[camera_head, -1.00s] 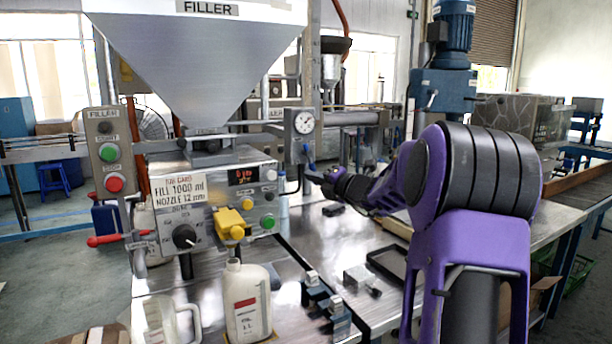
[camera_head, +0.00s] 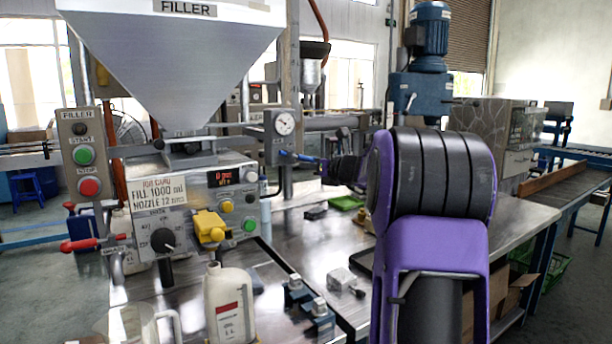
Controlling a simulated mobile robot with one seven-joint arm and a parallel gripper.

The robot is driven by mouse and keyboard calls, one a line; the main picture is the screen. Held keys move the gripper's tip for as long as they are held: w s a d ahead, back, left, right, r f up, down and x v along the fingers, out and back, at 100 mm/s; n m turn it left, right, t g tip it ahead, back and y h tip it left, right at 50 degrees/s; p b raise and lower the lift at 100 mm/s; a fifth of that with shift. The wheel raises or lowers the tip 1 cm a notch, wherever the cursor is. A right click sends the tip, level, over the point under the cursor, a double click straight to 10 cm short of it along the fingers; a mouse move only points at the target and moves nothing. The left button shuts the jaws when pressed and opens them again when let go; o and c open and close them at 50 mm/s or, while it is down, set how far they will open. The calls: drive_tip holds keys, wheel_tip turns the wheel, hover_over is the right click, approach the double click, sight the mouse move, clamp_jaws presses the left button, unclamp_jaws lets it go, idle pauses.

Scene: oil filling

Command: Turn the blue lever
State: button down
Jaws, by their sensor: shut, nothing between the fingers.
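The blue lever (camera_head: 298,156) sits below a round pressure gauge (camera_head: 284,123) on a grey box at the right of the filling machine (camera_head: 190,195). The lever points to the right, nearly level with a slight downward slope. My gripper (camera_head: 322,165) is at the lever's right end, seen small and from behind. Its fingers are shut with nothing held between them. It looks close to or touching the lever's end; I cannot tell which. My purple and black arm fills the right foreground and hides part of the bench.
A white oil bottle (camera_head: 229,305) stands below the yellow nozzle (camera_head: 209,227). A clear jug (camera_head: 140,325) is to its left. Blue clamps (camera_head: 308,305) and a small metal block (camera_head: 341,279) lie on the metal bench (camera_head: 300,235). A red-handled lever (camera_head: 80,245) sticks out left.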

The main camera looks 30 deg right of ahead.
drive_tip(key=shift+d+r+n+h+b, duration=0.3)
drive_tip(key=shift+r+n+b, duration=0.3)
drive_tip(key=shift+n, duration=0.6)
drive_tip(key=shift+r, duration=0.1)
